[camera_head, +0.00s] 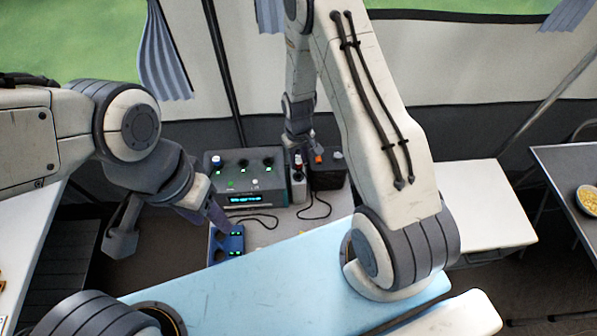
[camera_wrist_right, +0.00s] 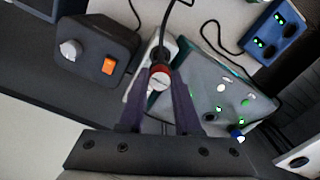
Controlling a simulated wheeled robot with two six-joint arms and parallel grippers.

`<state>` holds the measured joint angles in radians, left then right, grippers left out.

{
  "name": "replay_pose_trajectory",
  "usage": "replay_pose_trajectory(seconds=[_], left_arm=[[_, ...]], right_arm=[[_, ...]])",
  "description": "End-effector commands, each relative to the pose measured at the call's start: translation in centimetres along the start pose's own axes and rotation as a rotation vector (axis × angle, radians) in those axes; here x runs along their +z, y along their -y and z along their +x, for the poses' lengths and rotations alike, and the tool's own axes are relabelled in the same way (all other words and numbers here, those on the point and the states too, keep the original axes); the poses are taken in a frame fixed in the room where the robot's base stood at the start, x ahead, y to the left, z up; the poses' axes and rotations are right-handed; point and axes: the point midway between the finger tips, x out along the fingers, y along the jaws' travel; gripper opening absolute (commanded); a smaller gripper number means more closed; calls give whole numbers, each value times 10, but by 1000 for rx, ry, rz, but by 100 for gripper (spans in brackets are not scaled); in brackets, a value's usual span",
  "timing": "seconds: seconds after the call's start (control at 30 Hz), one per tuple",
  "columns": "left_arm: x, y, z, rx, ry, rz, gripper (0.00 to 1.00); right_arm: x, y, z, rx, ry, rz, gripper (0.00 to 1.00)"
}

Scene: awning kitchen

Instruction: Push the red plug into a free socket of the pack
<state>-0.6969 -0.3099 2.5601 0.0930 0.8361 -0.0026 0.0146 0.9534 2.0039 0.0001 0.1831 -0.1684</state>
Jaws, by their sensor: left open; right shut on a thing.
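The red plug (camera_wrist_right: 160,75), with a pale face and a dark cord, is between the fingertips of my right gripper (camera_wrist_right: 160,88). That gripper is shut on it, over a narrow pale block (camera_head: 298,188). I cannot tell which spots are free sockets. The plug is apart from this unit. My left gripper (camera_head: 170,230) is open and empty, left of a blue box.
The blue box (camera_head: 228,246) with green lights stands in front of the grey unit. A black box (camera_head: 326,173) with an orange switch (camera_wrist_right: 108,66) stands right of the pale block. Dark cords lie on the tabletop. A white table (camera_head: 485,205) at right is clear.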

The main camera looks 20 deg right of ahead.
Motion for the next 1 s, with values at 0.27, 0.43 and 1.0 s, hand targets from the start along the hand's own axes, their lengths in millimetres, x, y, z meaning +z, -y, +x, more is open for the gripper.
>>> replay_pose_trajectory(seconds=[0.27, 0.43, 1.0], left_arm=[[0, 0, 4, 0, 0, 0, 50], [1, 1, 16, 0, 0, 0, 50], [2, 4, 48, 0, 0, 0, 50]], right_arm=[[-43, 24, -8, 0, -4, -5, 0], [-78, 43, -7, 0, -3, -3, 0], [-104, 58, 21, 0, 0, 0, 0]])
